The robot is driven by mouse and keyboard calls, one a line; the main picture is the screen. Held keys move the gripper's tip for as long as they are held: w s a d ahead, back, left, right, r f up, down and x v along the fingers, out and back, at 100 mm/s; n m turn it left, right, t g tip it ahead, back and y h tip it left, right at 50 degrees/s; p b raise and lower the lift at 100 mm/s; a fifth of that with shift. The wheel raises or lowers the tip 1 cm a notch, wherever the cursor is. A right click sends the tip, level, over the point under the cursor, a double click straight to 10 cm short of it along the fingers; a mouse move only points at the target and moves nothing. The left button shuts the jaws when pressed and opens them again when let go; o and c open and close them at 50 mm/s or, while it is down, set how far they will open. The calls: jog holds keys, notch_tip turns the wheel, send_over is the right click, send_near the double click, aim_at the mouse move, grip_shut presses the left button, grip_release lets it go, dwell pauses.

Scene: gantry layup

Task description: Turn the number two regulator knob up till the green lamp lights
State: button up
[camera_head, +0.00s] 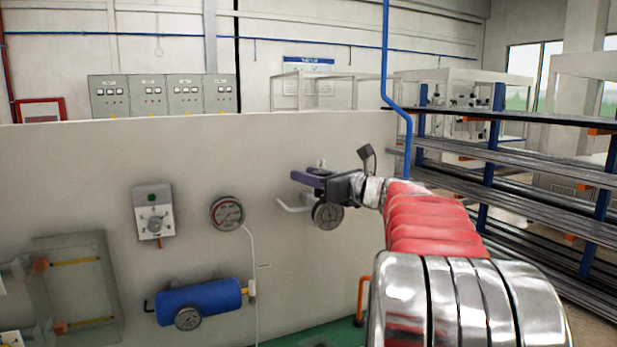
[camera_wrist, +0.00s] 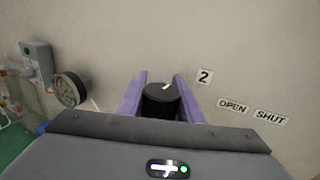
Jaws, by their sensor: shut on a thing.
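The number two regulator knob (camera_wrist: 160,101) is black with a white pointer mark, which leans a little right of straight up in the wrist view. A label "2" (camera_wrist: 204,77) is on the wall to its right. My gripper (camera_wrist: 161,78) has its purple fingers on both sides of the knob and is shut on it. In the head view my gripper (camera_head: 304,178) is at the wall and hides the knob.
A gauge (camera_head: 327,214) is just below my gripper, and another gauge (camera_head: 227,213) is to its left. A blue cylinder (camera_head: 198,301) is lower left. "OPEN" (camera_wrist: 233,105) and "SHUT" (camera_wrist: 270,117) labels are right of the knob. A rack (camera_head: 490,170) stands at right.

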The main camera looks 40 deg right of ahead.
jog(key=shift+d+m+h, duration=0.15)
jog(key=shift+m+h, duration=0.25)
jog(key=shift+h, duration=0.2)
jog(key=o, duration=0.8)
jog(key=shift+c, duration=0.2)
jog(key=s, duration=1.3)
jog(key=shift+s, duration=0.4)
